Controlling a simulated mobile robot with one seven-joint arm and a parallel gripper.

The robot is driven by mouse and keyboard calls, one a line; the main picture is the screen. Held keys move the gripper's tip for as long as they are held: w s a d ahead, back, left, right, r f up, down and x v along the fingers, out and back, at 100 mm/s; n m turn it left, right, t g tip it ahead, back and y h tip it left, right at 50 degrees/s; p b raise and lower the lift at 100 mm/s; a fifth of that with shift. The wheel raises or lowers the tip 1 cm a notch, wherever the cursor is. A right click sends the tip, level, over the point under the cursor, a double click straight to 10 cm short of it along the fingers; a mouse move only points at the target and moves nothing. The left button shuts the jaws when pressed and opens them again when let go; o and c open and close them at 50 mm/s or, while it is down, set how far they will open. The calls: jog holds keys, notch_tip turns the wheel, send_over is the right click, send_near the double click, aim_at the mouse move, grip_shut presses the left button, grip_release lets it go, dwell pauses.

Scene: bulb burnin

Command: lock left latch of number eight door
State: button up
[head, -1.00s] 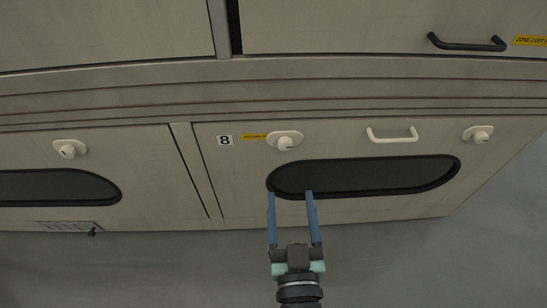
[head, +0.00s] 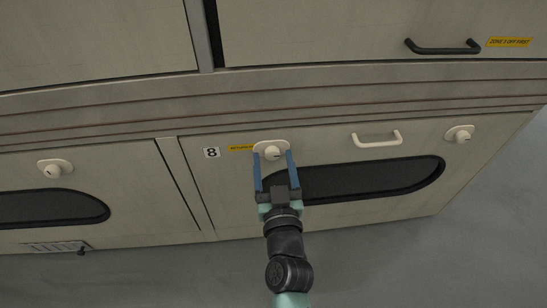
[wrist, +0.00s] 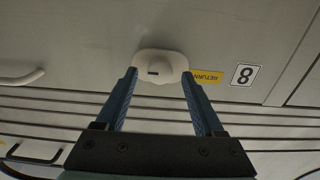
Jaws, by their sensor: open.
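The latch shows in the wrist view (wrist: 160,68) with a small dark slot in the knob. My gripper (head: 273,155) is open, its two blue fingers on either side of the latch. In the wrist view the fingertips (wrist: 159,72) reach the plate's two sides; I cannot tell whether they touch it.
The door also has a cream handle (head: 377,139), a right latch (head: 460,134) and a dark oval window (head: 375,180). A yellow label (head: 240,148) sits beside the left latch. A neighbouring door has its own latch (head: 55,169). A black handle (head: 443,48) is above.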

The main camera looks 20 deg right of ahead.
jog(key=shift+w+d, duration=0.1)
jog(key=shift+w, duration=0.15)
grip_shut()
dwell(1.4)
